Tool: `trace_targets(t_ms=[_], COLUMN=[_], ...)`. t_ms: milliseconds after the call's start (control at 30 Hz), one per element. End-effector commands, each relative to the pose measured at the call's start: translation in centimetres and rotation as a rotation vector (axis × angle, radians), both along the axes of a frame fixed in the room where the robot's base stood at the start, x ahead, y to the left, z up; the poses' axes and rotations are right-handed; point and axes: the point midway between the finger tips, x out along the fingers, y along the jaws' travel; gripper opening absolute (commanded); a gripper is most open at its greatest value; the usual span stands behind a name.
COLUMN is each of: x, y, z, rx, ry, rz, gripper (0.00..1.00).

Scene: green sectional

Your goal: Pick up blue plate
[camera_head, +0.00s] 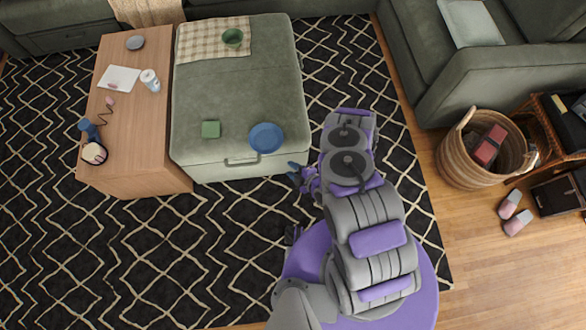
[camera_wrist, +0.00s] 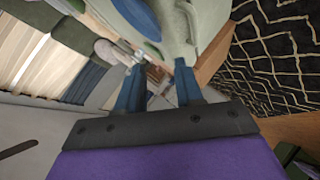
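The blue plate (camera_head: 266,138) lies flat near the front right corner of the green ottoman (camera_head: 240,75) in the head view. A blue rounded shape at the top of the wrist view (camera_wrist: 138,16) looks like the same plate, partly cut off by the frame edge. My gripper (camera_head: 294,173) is just in front of the ottoman's front right corner, to the right of and below the plate in the picture, apart from it. In the wrist view its two blue fingers (camera_wrist: 160,68) are spread with nothing held between them.
A wooden table (camera_head: 135,165) with small items adjoins the left. A woven basket (camera_head: 455,165) stands right. Patterned rug lies clear in front.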

Motion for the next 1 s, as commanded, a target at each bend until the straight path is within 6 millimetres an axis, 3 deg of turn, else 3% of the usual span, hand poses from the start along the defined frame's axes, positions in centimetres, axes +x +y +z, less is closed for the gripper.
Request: trace_targets(t_ms=[267,1000], x=[0.6,7.6], y=[0.7,9.6], z=[-0.7,-7.1], rx=[0.0,0.001], ry=[-0.001,-0.002], rz=[0.003,0.004], gripper=[0.36,0.36])
